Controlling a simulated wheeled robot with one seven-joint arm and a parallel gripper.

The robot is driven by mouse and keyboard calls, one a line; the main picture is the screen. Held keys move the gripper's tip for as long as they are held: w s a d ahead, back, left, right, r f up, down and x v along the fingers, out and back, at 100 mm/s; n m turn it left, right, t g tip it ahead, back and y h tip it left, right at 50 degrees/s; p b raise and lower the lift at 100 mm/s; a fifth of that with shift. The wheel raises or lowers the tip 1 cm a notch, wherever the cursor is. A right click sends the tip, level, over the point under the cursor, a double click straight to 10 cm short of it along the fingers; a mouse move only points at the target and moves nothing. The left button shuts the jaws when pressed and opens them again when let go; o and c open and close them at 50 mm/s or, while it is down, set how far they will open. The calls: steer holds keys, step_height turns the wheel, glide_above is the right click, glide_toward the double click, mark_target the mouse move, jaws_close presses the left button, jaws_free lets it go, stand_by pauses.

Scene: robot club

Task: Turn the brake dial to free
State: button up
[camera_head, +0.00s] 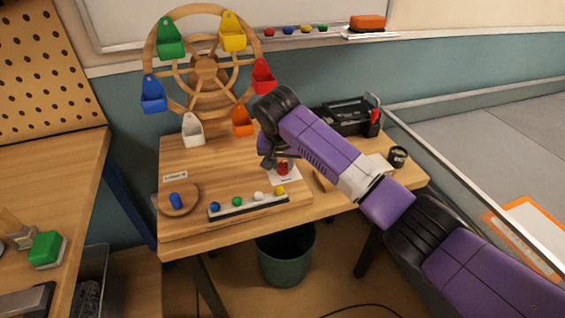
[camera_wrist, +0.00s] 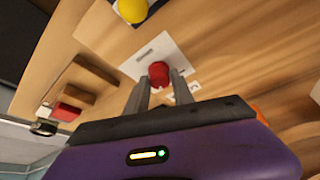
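A red knob (camera_head: 283,168) stands on a white marked card on the wooden board, and appears to be the brake dial. In the wrist view the red knob (camera_wrist: 158,73) lies between the fingertips of my gripper (camera_wrist: 160,80), with small print on the card around it. I cannot read the print or the dial's setting. My gripper (camera_head: 270,158) is open, pointing down at the knob from beside the wheel. The fingers are on either side of the knob; whether they touch it I cannot tell. My arm hides part of the board behind it.
A wooden wheel (camera_head: 206,82) with several coloured buckets stands behind. A blue peg on a round wooden disc (camera_head: 190,208) and a strip of coloured balls (camera_head: 247,206) lie in front. A black tray (camera_head: 343,118) and dark cup (camera_head: 397,156) are at right.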

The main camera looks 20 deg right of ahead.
jaws_close()
steer(key=shift+r+p, duration=0.15)
steer(key=shift+p, duration=0.3)
steer(key=n+p, duration=0.2)
steer(key=shift+r+y+p, duration=0.1)
steer(key=shift+y+p, duration=0.2)
steer(key=shift+y, duration=0.1)
steer(key=n+y+p, duration=0.1)
steer(key=n+p, duration=0.2)
steer(key=shift+d, duration=0.2)
steer(key=n+y, duration=0.1)
steer(key=n, duration=0.3)
steer(key=shift+f+y+p, duration=0.2)
steer(key=shift+y+p, duration=0.1)
steer(key=shift+y, duration=0.1)
steer(key=n+g+y+b, duration=0.1)
steer(key=n, duration=0.3)
steer(key=shift+w+d+n, duration=0.1)
steer(key=shift+d+n, duration=0.05)
steer(key=shift+n, duration=0.25)
steer(key=shift+y, duration=0.4)
